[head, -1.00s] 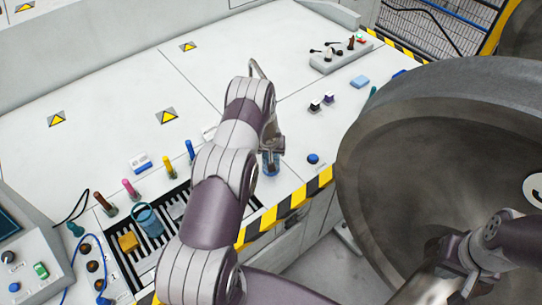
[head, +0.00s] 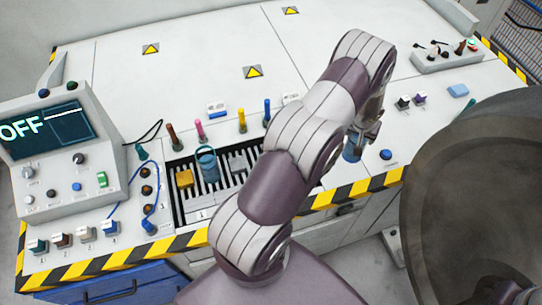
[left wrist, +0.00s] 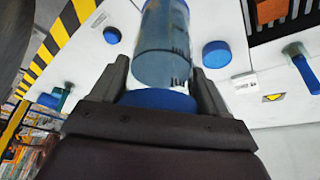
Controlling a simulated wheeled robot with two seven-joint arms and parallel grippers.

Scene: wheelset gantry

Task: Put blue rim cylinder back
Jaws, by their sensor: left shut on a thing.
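The blue rim cylinder (head: 352,147) is a clear, bluish tube at my left gripper (head: 368,130), near the front edge of the white bench. In the left wrist view the cylinder (left wrist: 163,45) stands out between the two fingers of my left gripper (left wrist: 165,80), with a blue band near the palm. The left gripper is shut on it. Its lower end is partly hidden in the head view, and I cannot tell whether it touches the bench. Another bluish cylinder (head: 208,163) stands in the slotted black-and-white rack (head: 250,160). My right gripper is not in view.
A blue button (head: 386,154) lies right of the held cylinder. A large dark round wheel (head: 470,200) fills the right.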

